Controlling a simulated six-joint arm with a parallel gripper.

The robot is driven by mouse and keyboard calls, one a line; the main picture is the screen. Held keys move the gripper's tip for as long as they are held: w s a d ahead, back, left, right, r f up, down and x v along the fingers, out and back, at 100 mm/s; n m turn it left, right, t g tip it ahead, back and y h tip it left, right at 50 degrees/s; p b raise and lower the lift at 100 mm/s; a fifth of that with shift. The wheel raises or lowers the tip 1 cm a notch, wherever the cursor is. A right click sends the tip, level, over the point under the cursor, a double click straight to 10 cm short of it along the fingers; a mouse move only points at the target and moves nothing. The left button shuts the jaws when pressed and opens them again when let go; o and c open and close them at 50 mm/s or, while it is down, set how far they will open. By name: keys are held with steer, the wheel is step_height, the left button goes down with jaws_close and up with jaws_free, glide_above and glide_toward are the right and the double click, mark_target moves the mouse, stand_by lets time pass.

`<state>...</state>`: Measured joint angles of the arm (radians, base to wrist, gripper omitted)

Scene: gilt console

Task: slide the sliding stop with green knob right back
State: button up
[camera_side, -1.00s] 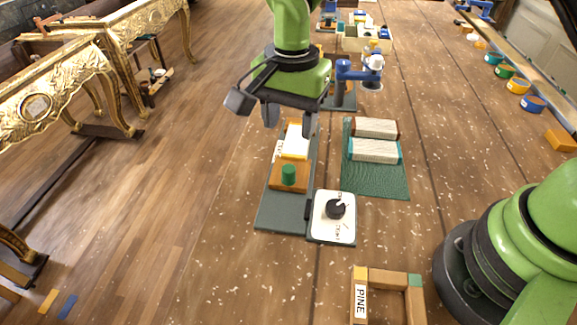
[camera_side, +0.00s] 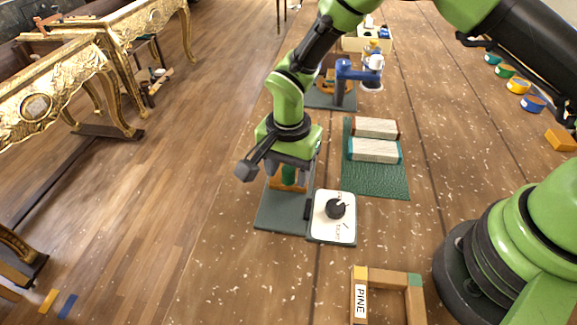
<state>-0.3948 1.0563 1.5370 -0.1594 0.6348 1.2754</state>
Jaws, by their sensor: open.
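The sliding stop is an orange-brown block (camera_side: 287,186) with a green knob (camera_side: 289,174) on top. It sits on a dark grey base plate (camera_side: 281,214), left of the centre of the view. My gripper (camera_side: 288,178) is open and lowered over the stop, with its fingers around the level of the knob. The fingers appear on either side of the knob, but I cannot tell whether they touch it. My wrist and gripper hide the far part of the plate and the track behind the stop.
A white dial panel (camera_side: 334,217) with a black knob adjoins the plate on the right. A green mat (camera_side: 376,181) with two pale blocks lies behind it. A blue clamp-like device (camera_side: 345,74) stands farther back. A wooden frame marked PINE (camera_side: 388,277) lies in front.

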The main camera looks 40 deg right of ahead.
jaws_close()
steer(key=shift+s+a, duration=1.25)
steer(key=shift+s, duration=0.05)
jaws_free()
steer(key=shift+r, duration=0.1)
step_height(320, 180, up, 10)
